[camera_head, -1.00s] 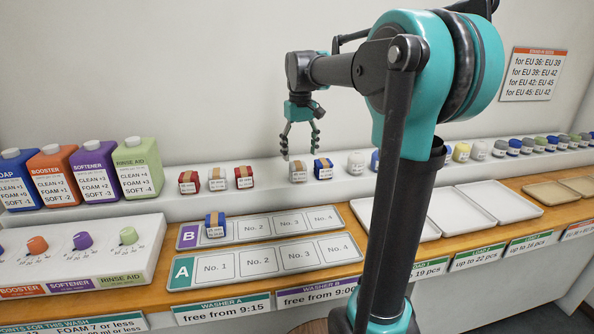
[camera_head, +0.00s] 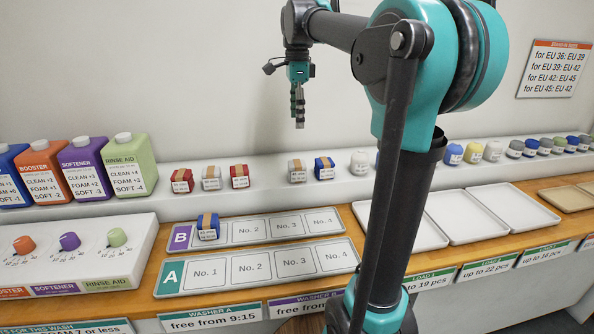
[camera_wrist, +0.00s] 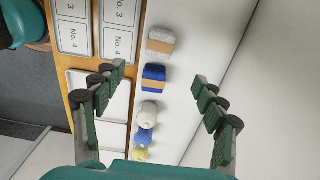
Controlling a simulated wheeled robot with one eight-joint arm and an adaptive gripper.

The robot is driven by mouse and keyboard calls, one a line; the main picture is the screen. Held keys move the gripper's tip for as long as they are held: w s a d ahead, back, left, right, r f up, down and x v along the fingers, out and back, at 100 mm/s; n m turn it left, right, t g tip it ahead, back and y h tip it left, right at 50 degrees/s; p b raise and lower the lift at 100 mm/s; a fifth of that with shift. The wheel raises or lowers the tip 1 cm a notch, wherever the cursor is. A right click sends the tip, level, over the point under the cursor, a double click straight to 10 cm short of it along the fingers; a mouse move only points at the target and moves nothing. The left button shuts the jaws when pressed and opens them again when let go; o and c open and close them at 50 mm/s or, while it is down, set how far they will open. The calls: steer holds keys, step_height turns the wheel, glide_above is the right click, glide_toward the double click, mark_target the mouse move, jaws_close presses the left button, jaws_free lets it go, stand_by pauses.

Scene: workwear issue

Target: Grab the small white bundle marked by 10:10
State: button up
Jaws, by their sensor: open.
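Two small white bundles with tan bands stand on the back shelf: one (camera_head: 211,178) between two red bundles, and one (camera_head: 297,171) left of a blue bundle (camera_head: 324,168). Their label print is too small to read, so I cannot tell which is marked 10:10. My gripper (camera_head: 298,124) is open and empty, pointing down, above the shelf near the right white bundle. In the wrist view the spread fingers (camera_wrist: 159,76) frame the row from above; a white banded bundle (camera_wrist: 160,41) and a blue one (camera_wrist: 154,77) lie between and beyond the tips, untouched.
Red bundles (camera_head: 182,181) (camera_head: 239,176) flank the left white one. A blue bundle (camera_head: 207,227) sits on the first slot of rack B (camera_head: 272,231); rack A (camera_head: 260,266) is empty. Rolls (camera_head: 359,162) continue rightward along the shelf. Bottles (camera_head: 128,165) stand left; empty trays (camera_head: 487,213) right.

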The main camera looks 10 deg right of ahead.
mark_target(297, 163)
step_height(297, 163, down, 17)
steer(key=shift+f, duration=0.15)
stand_by(0.6)
steer(key=c, duration=1.3)
